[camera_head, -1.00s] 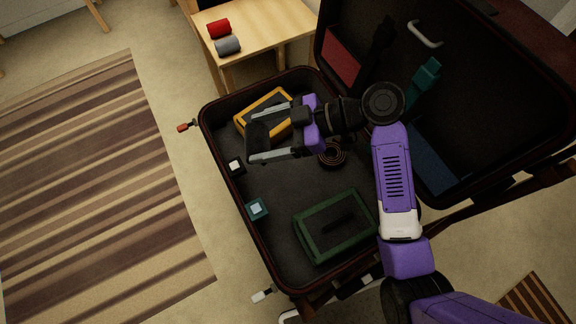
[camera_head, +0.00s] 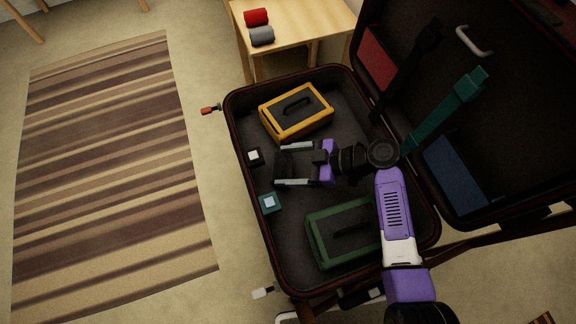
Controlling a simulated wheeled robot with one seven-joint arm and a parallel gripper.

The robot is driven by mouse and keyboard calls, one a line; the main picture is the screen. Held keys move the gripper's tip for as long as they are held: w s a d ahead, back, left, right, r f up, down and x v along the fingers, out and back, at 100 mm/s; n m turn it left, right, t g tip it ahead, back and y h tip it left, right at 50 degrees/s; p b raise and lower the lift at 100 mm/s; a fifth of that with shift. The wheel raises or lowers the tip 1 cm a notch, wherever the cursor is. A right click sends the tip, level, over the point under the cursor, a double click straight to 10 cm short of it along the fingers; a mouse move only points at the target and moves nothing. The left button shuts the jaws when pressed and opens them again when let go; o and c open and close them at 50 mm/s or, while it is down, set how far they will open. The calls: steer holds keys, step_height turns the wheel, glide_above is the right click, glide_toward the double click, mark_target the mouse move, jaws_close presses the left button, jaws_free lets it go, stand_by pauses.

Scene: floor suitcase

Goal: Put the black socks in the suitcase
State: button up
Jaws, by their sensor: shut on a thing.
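The black socks (camera_head: 285,164) show as a dark roll between the fingers of my gripper (camera_head: 281,164). My gripper is shut on them, over the middle of the open suitcase (camera_head: 236,140). The dark lining behind the socks makes it hard to tell how high they are or whether they touch the floor of the suitcase.
The suitcase holds a yellow-edged case (camera_head: 297,110), a green-edged case (camera_head: 340,232) and small blocks by its left wall. Its lid (camera_head: 490,110) stands open at the right. Red socks (camera_head: 256,17) and grey socks (camera_head: 262,36) lie on a wooden table (camera_head: 310,22).

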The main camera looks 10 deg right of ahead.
steer(key=shift+f, duration=0.65)
steer(key=shift+f, duration=0.2)
steer(key=o, duration=1.3)
steer(key=shift+o, duration=0.2)
steer(key=shift+r, duration=0.15)
steer(key=shift+r, duration=0.2)
steer(key=v, duration=0.7)
steer(key=shift+d, duration=0.25)
